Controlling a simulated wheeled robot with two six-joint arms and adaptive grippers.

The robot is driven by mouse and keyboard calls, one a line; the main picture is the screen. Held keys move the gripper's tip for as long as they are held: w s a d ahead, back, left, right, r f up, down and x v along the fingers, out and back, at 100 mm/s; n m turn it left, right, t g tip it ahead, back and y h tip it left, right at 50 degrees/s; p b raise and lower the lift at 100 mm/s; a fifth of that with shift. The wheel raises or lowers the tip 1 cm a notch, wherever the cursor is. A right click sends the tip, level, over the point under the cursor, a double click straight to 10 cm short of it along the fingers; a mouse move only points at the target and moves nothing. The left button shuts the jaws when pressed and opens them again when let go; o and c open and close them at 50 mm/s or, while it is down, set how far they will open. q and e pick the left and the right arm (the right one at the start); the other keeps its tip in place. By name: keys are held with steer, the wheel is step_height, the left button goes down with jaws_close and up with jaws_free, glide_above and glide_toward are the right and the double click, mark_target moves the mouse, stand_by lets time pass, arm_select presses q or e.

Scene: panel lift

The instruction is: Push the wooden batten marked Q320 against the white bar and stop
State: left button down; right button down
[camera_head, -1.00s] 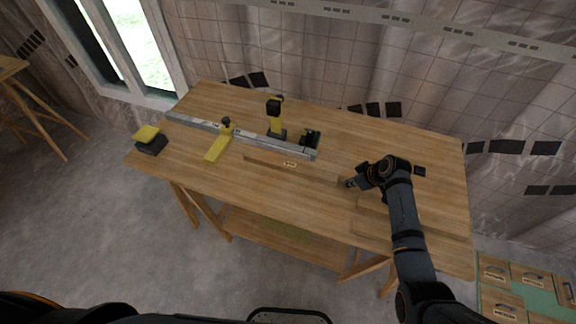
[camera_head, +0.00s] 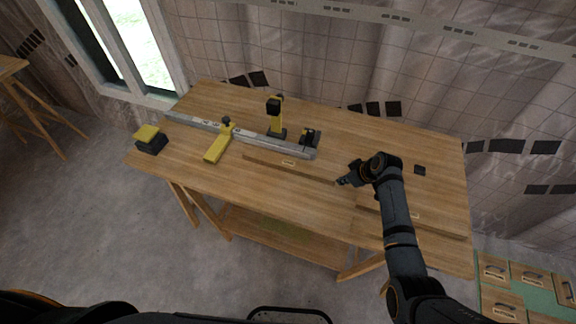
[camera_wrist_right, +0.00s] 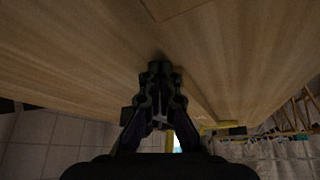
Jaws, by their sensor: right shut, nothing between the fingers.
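A long thin wooden batten (camera_head: 265,158) lies on the table just in front of the white bar (camera_head: 200,125), roughly along it. It carries a small pale label that is too small to read. A narrow strip of table seems to show between the two; contact is hard to tell. My right gripper (camera_head: 341,182) is shut and empty, low over the table at the batten's right end. I cannot tell whether it touches it. In the right wrist view the shut fingers (camera_wrist_right: 160,70) point at the wooden surface. My left gripper is not in view.
A second labelled batten (camera_head: 440,227) lies at the right front. A yellow clamp handle (camera_head: 216,148) crosses the bar's near side. A yellow-black block (camera_head: 150,140) sits left.

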mark_target(329, 176)
steer(key=shift+w+a, duration=0.3)
steer(key=shift+a, duration=0.65)
steer(key=shift+w+a, duration=0.25)
steer(key=shift+a, duration=0.7)
steer(key=shift+w+a, duration=0.3)
steer(key=shift+a, duration=0.65)
steer(key=shift+w+a+b, duration=0.2)
steer(key=shift+a, duration=0.55)
steer(key=shift+w+a+b, duration=0.2)
steer(key=shift+a, duration=0.55)
steer(key=shift+s+d+r+p, duration=0.1)
steer(key=shift+s+d+p, duration=0.05)
steer(key=shift+d+p, duration=0.4)
steer(key=shift+s+d+p, duration=0.2)
steer(key=shift+d+p, duration=0.1)
steer(key=shift+d, duration=0.4)
steer(key=shift+s+d+p, duration=0.2)
steer(key=shift+d+p, duration=0.1)
steer(key=shift+d, duration=0.4)
step_height(329, 176, up, 7)
steer(key=p, duration=0.7)
